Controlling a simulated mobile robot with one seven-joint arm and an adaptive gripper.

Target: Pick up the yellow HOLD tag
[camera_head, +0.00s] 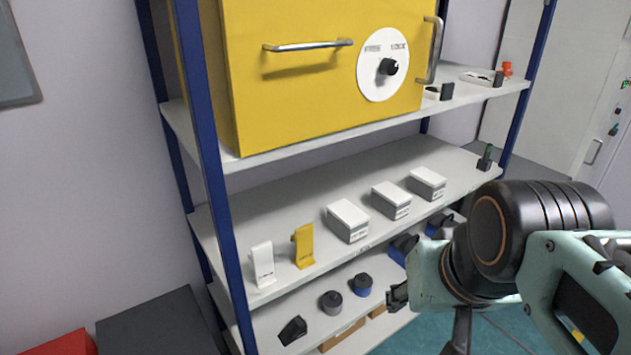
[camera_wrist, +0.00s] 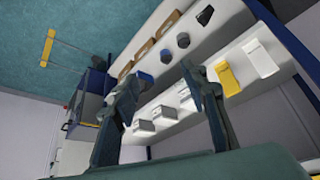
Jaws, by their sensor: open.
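The yellow tag (camera_head: 304,246) stands upright on the middle shelf (camera_head: 290,195), near its front edge, just right of a similar white tag (camera_head: 262,264). Its lettering is too small to read. In the wrist view the yellow tag (camera_wrist: 227,78) shows just right of my gripper's right finger, beside the white tag (camera_wrist: 260,59). My gripper (camera_wrist: 158,90) is open and empty, with its two fingers wide apart. In the head view my gripper (camera_head: 397,296) is in front of the shelving, right of and lower than the yellow tag, and clear of it.
Several white boxes (camera_head: 348,220) stand right of the tags. A yellow cabinet (camera_head: 310,100) with handles and a dial sits on the shelf above. Rolls (camera_head: 331,301) and a black dispenser (camera_head: 293,330) are on the lower shelf. A blue post (camera_head: 212,170) rises left of the tags.

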